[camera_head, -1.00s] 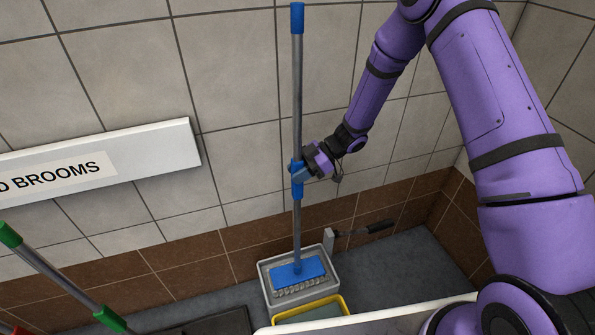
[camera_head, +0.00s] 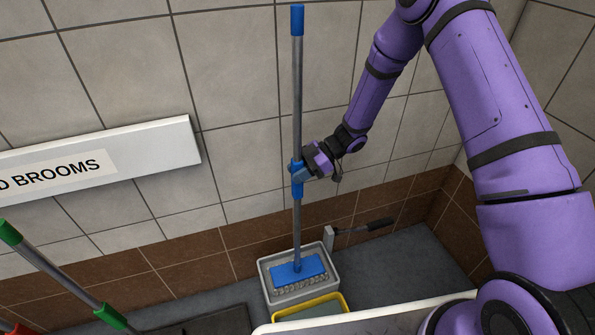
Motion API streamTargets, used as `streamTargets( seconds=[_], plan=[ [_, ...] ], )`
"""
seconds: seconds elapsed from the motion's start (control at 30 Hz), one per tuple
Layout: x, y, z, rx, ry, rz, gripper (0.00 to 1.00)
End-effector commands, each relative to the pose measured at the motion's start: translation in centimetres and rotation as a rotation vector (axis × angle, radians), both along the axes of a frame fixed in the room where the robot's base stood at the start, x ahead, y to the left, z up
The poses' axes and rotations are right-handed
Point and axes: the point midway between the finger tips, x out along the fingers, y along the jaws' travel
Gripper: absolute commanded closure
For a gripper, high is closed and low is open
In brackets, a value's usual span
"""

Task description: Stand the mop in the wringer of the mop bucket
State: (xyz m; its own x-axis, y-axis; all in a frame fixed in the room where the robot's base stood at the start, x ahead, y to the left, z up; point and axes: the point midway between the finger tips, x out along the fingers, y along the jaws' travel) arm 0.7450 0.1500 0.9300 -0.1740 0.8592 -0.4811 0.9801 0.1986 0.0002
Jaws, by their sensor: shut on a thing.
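The mop (camera_head: 297,90) is upright, with a grey pole, a blue top cap and blue collars. Its flat blue head (camera_head: 299,270) sits within the rim of the grey wringer (camera_head: 270,291); I cannot tell whether it rests on the bottom. The wringer is at the back of the yellow mop bucket (camera_head: 345,301), which is partly hidden by a white edge in front. My gripper (camera_head: 299,173) is shut on the mop's blue collar, about halfway up the pole.
The wringer's lever with a dark grip (camera_head: 377,226) sticks out to the right. A tiled wall stands close behind. A white sign board (camera_head: 100,160) is on the left. A pole with green fittings (camera_head: 60,270) leans at lower left. Grey floor (camera_head: 420,255) is clear at right.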

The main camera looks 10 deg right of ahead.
Motion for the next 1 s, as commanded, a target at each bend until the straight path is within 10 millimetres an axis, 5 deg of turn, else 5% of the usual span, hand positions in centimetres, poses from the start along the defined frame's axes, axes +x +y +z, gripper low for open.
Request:
streamTargets(
  seconds=[0.1,0.13,0.27,0.67,1.0],
  plan=[
    [0.0,0.0,0.0,0.001,-0.001,0.0,0.96],
    [0.0,0.0,0.0,0.001,-0.001,0.0,0.61],
    [0.0,0.0,0.0,0.001,0.0,0.0,0.36],
    [0.2,-0.9,0.5,0.0,0.0,-0.002,0.36],
    [1.3,-6.1,3.4,-0.001,-0.002,-0.003,0.36]
  ],
)
